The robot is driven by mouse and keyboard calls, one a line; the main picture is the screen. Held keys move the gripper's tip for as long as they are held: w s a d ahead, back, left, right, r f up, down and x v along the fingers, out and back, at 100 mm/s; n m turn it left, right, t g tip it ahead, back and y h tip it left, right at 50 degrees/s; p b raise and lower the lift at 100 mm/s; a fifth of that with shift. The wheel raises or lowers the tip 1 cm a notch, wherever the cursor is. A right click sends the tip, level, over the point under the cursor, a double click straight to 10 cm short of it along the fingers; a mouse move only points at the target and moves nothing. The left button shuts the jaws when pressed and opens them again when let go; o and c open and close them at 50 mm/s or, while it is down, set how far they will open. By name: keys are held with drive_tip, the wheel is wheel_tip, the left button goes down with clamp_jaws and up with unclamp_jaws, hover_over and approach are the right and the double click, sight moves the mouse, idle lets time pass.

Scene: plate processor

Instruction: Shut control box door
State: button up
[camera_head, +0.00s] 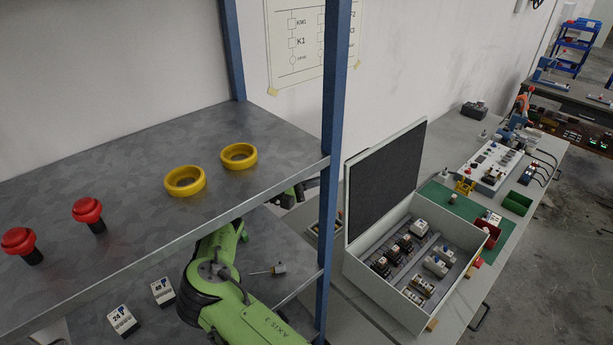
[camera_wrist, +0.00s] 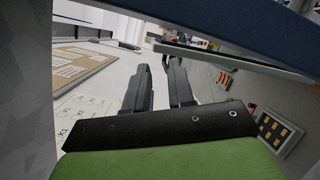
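The control box (camera_head: 400,310) is a white open-topped box on the workbench at right in the head view. Several relays and terminal parts sit inside it. Its door (camera_head: 385,180), a white-rimmed panel with a dark inner face, stands raised at the box's left side, so the box is open. My gripper (camera_head: 292,195) is left of the door, partly hidden behind the shelf and blue post. In the wrist view my gripper (camera_wrist: 160,70) shows two dark fingers apart with nothing between them. A pale panel edge (camera_wrist: 235,58) runs right of them; I cannot tell if it is the door.
A blue post (camera_head: 333,130) and metal shelf (camera_head: 130,190) stand close to my arm. The shelf holds red buttons (camera_head: 88,211) and yellow rings (camera_head: 185,181). A green mat (camera_head: 440,197) and a white component panel (camera_head: 490,165) lie beyond the box.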

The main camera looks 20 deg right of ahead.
drive_tip(key=shift+w+a+f+p, duration=0.35)
drive_tip(key=shift+w+a, duration=0.25)
drive_tip(key=shift+a, duration=0.05)
drive_tip(key=shift+w+a+f+p, duration=0.3)
drive_tip(key=shift+w+a+f, duration=0.05)
drive_tip(key=shift+w+a, duration=0.25)
drive_tip(key=shift+s, duration=0.15)
drive_tip(key=shift+d, duration=0.1)
